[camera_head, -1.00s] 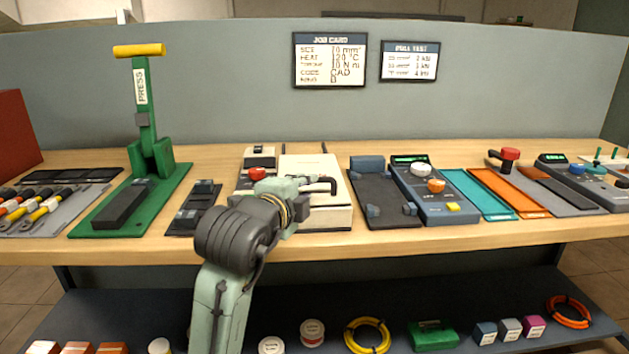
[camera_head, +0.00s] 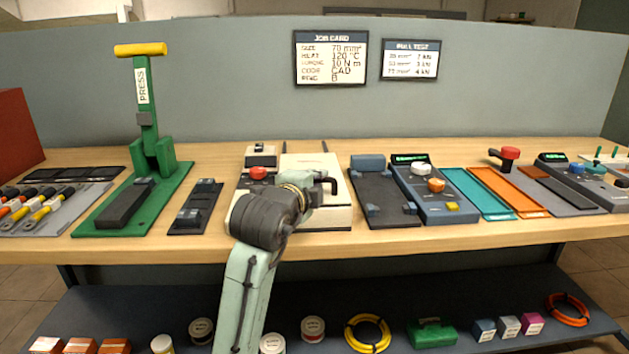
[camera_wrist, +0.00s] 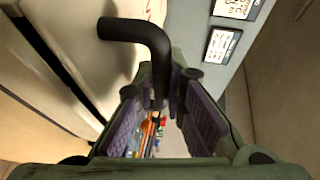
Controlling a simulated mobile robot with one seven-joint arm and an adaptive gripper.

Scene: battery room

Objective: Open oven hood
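The oven is a cream box with a flat hood (camera_head: 308,163), which looks closed, on the workbench. A black bent handle (camera_head: 333,185) stands out at its front right. In the wrist view the handle (camera_wrist: 135,30) leaves the cream hood (camera_wrist: 75,50) at the upper left and bends down toward the space between my fingers. My gripper (camera_wrist: 163,92) is open, with a finger on either side of the handle's end. I cannot tell whether they touch it. In the head view my gripper (camera_head: 312,191) is at the handle, partly hidden by my wrist.
A red knob (camera_head: 258,173) is on the oven's left part, close to my wrist. A dark fixture (camera_head: 382,200) stands to the right, and a green press (camera_head: 150,160) to the left. A grey partition (camera_head: 230,90) rises behind the bench (camera_head: 290,239).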

